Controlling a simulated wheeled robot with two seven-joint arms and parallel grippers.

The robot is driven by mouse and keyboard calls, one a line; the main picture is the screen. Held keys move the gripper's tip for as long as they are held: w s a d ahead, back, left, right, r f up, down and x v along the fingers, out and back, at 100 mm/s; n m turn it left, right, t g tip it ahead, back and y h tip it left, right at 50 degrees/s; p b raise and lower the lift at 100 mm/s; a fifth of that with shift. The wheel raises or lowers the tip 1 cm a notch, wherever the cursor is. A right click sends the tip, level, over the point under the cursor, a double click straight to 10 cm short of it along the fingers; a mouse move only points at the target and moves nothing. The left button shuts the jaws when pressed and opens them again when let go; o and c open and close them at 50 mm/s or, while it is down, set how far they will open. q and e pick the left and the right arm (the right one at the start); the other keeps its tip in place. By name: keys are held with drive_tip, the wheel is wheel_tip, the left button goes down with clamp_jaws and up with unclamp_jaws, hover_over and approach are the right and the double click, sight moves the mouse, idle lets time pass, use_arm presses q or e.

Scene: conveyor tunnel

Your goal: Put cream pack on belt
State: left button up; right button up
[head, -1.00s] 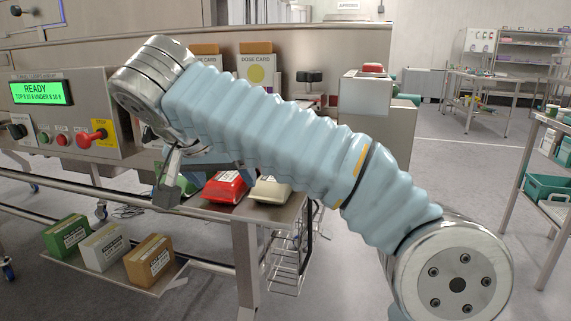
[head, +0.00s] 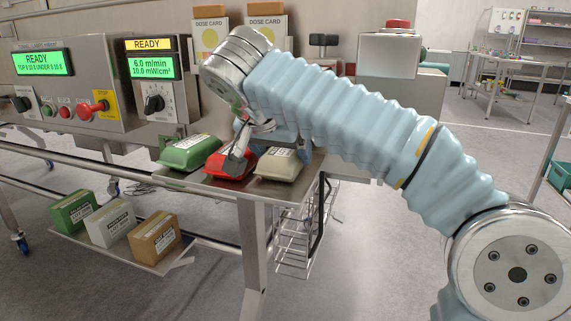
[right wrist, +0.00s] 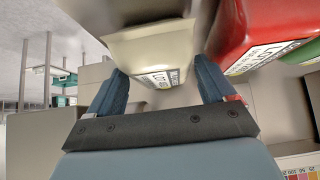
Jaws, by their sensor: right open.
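The cream pack (head: 280,165) lies flat at the right end of a row of packs on a steel shelf. My right gripper (head: 240,150) is above the red and cream packs in the head view, and my arm hides part of it. In the right wrist view its two blue fingers (right wrist: 163,82) are open and empty. The cream pack (right wrist: 150,48) is just ahead of and between them there, with its printed label facing me. I cannot tell whether they touch it. My left gripper is not in view. I cannot make out the belt's surface.
A red pack (head: 230,165) and a green pack (head: 190,152) lie left of the cream one. Boxes stand on a lower shelf (head: 180,262). A control panel (head: 70,90) is at the left, and two dose cards (head: 266,40) stand behind my arm.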

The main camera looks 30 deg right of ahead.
drive_tip(key=shift+x, duration=1)
drive_tip(key=shift+c, duration=0.5)
drive_tip(key=c, duration=1)
drive_tip(key=shift+o, duration=0.2)
drive_tip(key=shift+r, duration=0.1)
